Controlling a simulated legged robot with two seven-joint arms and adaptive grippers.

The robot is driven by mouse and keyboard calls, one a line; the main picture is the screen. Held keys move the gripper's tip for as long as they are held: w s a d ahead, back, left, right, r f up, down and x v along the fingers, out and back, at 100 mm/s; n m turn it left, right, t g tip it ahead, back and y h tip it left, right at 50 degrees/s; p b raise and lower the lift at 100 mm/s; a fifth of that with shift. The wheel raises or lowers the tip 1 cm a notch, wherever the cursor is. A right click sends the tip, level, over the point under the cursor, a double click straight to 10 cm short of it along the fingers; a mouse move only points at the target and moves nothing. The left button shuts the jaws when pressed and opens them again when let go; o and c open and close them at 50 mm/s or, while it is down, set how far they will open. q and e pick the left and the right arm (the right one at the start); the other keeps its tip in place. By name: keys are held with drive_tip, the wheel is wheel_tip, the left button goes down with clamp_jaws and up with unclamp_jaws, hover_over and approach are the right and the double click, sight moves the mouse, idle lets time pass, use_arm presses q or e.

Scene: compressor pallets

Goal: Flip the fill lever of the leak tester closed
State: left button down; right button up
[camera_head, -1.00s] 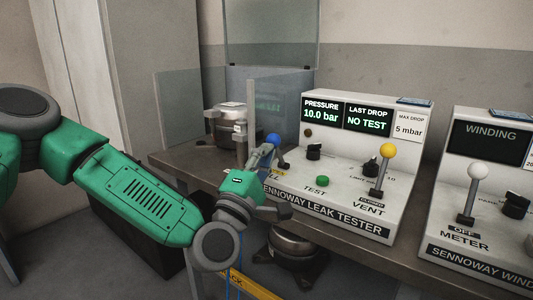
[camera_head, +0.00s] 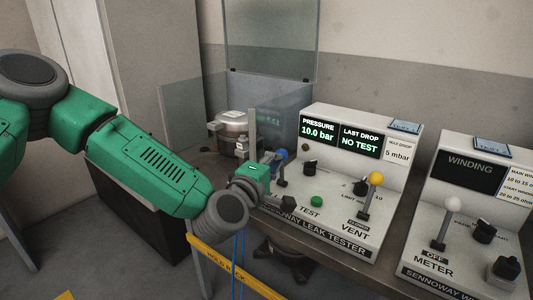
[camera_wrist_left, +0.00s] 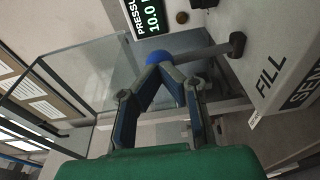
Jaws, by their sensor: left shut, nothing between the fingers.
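The leak tester (camera_head: 345,190) stands on the bench, its screen reading 10.0 bar and NO TEST. Its fill lever has a blue ball (camera_head: 281,155) on a dark stem. In the left wrist view the blue ball (camera_wrist_left: 158,57) shows just beyond my fingertips, with its stem running to the right toward the FILL label (camera_wrist_left: 270,75). My left gripper (camera_head: 270,158) is at the lever, partly hiding its lower end. In the wrist view the fingertips (camera_wrist_left: 161,75) meet, shut and empty, close to the ball; I cannot tell whether they touch it. My right gripper is not in view.
The vent lever with a yellow ball (camera_head: 376,179) and a green TEST button (camera_head: 316,201) are on the same panel. A compressor (camera_head: 233,128) stands behind, near clear guard panels (camera_head: 270,40). A winding tester (camera_head: 470,205) is at the right.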

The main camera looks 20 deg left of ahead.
use_arm(q)
drive_tip(key=w+g+p, duration=0.1)
drive_tip(key=p, duration=0.2)
drive_tip(key=w+d+r+g+p, duration=0.1)
drive_tip(key=g+p, duration=0.1)
drive_tip(key=p, duration=0.1)
drive_tip(key=w+g+y+p, duration=0.1)
drive_tip(key=p, duration=0.2)
drive_tip(key=shift+w+d+r+m+g+p, duration=0.25)
drive_tip(key=shift+w+r+m+g+p, duration=0.05)
drive_tip(key=shift+w+p, duration=0.1)
drive_tip(key=shift+w+d+f+g+p, duration=0.3)
drive_tip(key=shift+w+f+g+p, duration=0.2)
drive_tip(key=shift+w+p, duration=0.25)
drive_tip(key=shift+r, duration=0.1)
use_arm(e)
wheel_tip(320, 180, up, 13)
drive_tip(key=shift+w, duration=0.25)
use_arm(q)
drive_tip(key=shift+w+r, duration=0.1)
drive_tip(key=shift+w, duration=0.05)
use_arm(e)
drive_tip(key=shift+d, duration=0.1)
use_arm(q)
drive_tip(key=shift+a+r, duration=0.1)
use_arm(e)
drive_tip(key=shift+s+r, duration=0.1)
